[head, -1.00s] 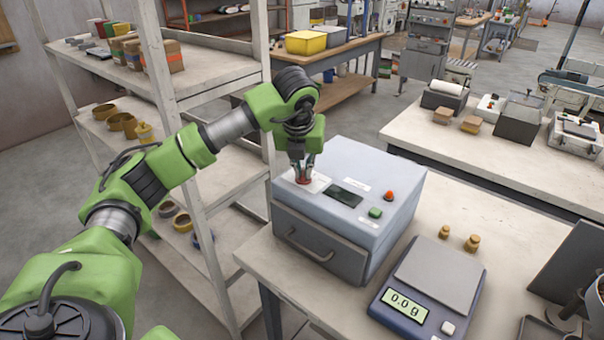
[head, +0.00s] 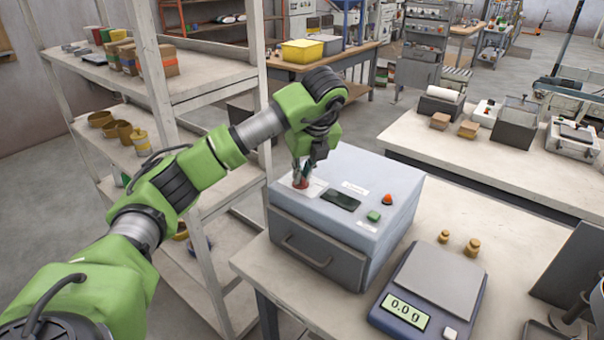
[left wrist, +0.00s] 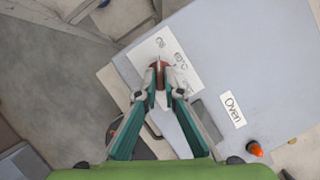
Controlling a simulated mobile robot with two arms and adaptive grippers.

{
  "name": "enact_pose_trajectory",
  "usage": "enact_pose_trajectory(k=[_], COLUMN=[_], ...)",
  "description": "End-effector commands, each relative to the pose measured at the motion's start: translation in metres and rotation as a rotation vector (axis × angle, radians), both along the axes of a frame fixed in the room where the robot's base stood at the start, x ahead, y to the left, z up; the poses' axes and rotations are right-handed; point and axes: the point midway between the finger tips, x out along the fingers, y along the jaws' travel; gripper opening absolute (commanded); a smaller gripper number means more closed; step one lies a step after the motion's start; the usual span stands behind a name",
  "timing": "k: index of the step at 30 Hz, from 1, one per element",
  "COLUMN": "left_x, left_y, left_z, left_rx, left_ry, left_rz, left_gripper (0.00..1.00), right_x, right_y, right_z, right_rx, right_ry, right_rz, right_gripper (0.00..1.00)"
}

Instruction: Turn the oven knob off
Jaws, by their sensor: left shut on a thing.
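The oven (head: 330,240) is a grey-blue box on the bench with a drawer-like front and handle. Its red knob (head: 300,183) sits on a white dial plate at the top left. In the left wrist view the red knob (left wrist: 160,66) shows between my fingertips, and a white label reads "Oven" (left wrist: 232,109). My left gripper (head: 302,176) reaches down from above and is shut on the knob; it also shows in the left wrist view (left wrist: 160,85). The fingers partly hide the knob. My right gripper is not in view.
The oven top also has a dark display (head: 341,201), a green button (head: 374,216) and an orange-red lamp (head: 387,199). A scale (head: 435,280) reading 0.0 g stands to the right, with two small brass weights (head: 473,247) behind it. Shelving (head: 205,95) stands close on the left.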

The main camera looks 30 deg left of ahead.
Motion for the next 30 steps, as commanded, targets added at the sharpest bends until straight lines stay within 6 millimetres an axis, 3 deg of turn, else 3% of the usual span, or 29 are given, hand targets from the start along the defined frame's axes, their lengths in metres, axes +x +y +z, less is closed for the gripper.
enact_pose_trajectory(k=[10,12,13,23,30], left_x=[0.001,0.001,0.001,0.000,-0.004], left_y=[0.001,0.001,0.001,0.000,-0.009], left_z=[0.002,0.002,0.002,0.002,0.028], left_rx=[0.001,0.000,0.001,0.001,0.000], left_ry=[-0.007,-0.007,-0.006,-0.003,-0.007], left_rz=[0.004,0.004,0.003,0.001,0.001], left_gripper=[0.00,0.24,0.25,0.25,0.25], right_x=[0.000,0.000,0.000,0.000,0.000], right_y=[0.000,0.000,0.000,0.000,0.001], right_z=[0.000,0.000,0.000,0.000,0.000], right_rx=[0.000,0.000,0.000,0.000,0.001], right_ry=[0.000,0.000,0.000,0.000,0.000], right_rz=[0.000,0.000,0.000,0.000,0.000], right_gripper=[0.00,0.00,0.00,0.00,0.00])
